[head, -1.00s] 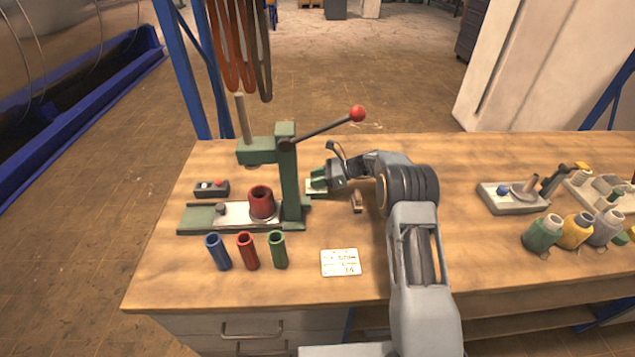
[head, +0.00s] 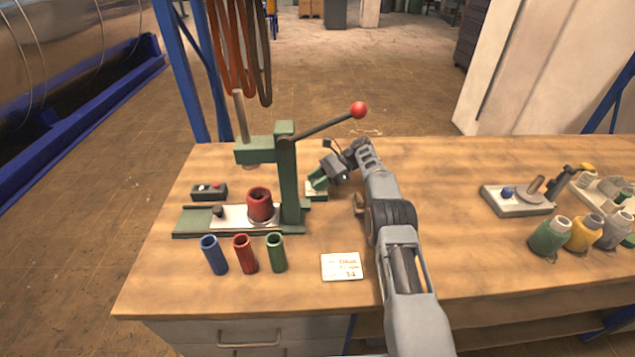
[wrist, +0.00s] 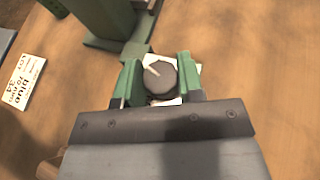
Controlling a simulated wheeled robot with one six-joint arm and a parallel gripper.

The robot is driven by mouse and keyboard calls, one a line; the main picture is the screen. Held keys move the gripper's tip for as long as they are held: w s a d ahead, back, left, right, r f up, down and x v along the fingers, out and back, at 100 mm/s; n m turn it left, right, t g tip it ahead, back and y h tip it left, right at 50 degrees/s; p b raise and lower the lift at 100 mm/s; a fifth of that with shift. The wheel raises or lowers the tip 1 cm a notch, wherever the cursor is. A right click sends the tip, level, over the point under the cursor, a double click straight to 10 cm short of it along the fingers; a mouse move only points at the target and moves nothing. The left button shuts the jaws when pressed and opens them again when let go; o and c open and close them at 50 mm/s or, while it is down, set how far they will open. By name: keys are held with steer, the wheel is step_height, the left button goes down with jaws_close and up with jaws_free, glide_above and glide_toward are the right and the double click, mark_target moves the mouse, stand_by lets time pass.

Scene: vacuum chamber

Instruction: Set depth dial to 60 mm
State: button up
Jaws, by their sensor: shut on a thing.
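The depth dial (wrist: 160,78) is a dark round knob with a pale pointer line on a white plate. It sits at the right foot of the green press (head: 289,180). In the wrist view the pointer aims to the upper left, and no scale marks are readable. My gripper (wrist: 157,80) is shut on the dial, one green finger on each side. In the head view my gripper (head: 319,181) is beside the press column and hides the dial.
A red-knobbed lever (head: 358,110) sticks out above my gripper. A red bushing (head: 260,205) stands on the press base. Blue, red and green tubes stand in front. A printed card (head: 341,267) lies on the bench; several bottles (head: 575,231) stand at right.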

steer(key=shift+g, duration=0.3)
stand_by(0.5)
steer(key=o, duration=0.9)
steer(key=shift+r, duration=0.15)
step_height(320, 180, up, 3)
steer(key=shift+f+b, duration=0.1)
steer(key=shift+b, duration=0.2)
steer(key=shift+s+d+r+b, duration=0.1)
steer(key=shift+s+r+b, duration=0.4)
steer(key=shift+b, duration=0.3)
steer(key=s+r, duration=0.3)
steer(key=s, duration=0.1)
steer(key=s+d+r+b, duration=0.1)
steer(key=s+r, duration=0.2)
steer(key=s, duration=0.1)
steer(key=s+d+r+b, duration=0.1)
steer(key=s+r, duration=0.2)
steer(key=s, duration=0.1)
steer(key=shift+s+d, duration=0.25)
steer(key=shift+s, duration=0.15)
